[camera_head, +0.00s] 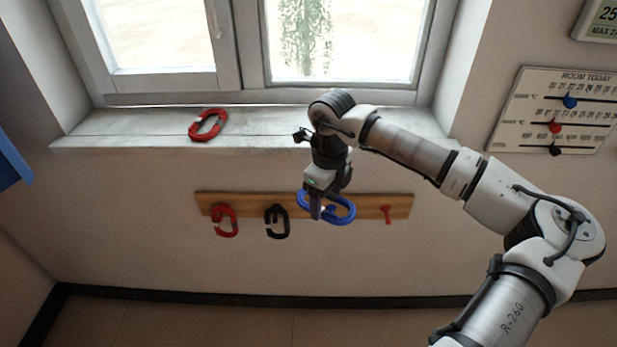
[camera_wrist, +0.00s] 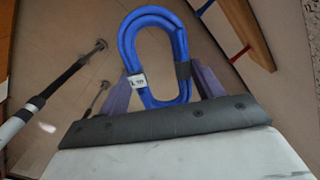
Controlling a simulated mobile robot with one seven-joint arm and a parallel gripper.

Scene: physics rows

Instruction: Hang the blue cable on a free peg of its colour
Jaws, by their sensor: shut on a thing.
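The blue cable (camera_head: 350,208) is a coiled loop with a white tag. My gripper (camera_head: 317,205) is shut on it, in front of the peg board (camera_head: 362,206). In the wrist view the cable (camera_wrist: 180,45) stands out between my gripper's fingers (camera_wrist: 160,90). There a blue peg (camera_wrist: 206,7) sticks out of the board (camera_wrist: 245,30), apart from the loop and empty as far as it shows. In the head view, the cable and gripper hide that part of the board.
A red cable (camera_head: 226,222) and a black cable (camera_head: 277,222) hang on the board's left half. A bare red peg (camera_head: 387,214) is at its right end. Another red cable (camera_head: 208,125) lies on the window sill (camera_head: 120,128). A slider panel (camera_head: 555,108) is on the right wall.

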